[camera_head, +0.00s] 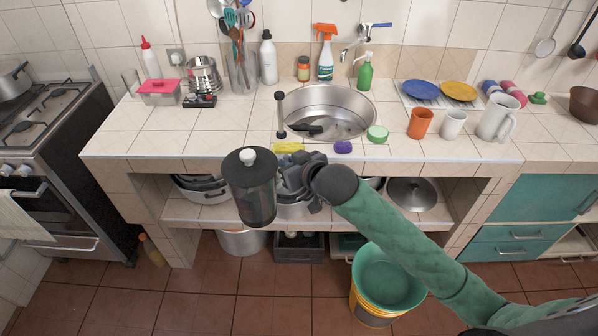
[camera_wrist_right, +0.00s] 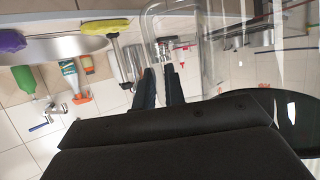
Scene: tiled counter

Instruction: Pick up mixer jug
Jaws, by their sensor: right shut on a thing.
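The mixer jug (camera_head: 254,196) is a dark, see-through jug with a black lid and a white knob. It hangs upright in front of the counter's front edge, clear of the counter top in the picture. My right gripper (camera_head: 293,182) is at the jug's right side, shut on it, seemingly at the handle. In the right wrist view the clear jug wall and handle (camera_wrist_right: 225,45) fill the upper right, with the dark fingers (camera_wrist_right: 160,88) at the handle. The exact finger contact is hard to see. My left gripper is not in view.
A white pitcher (camera_head: 497,120) stands further right. Pots sit on the shelf below.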

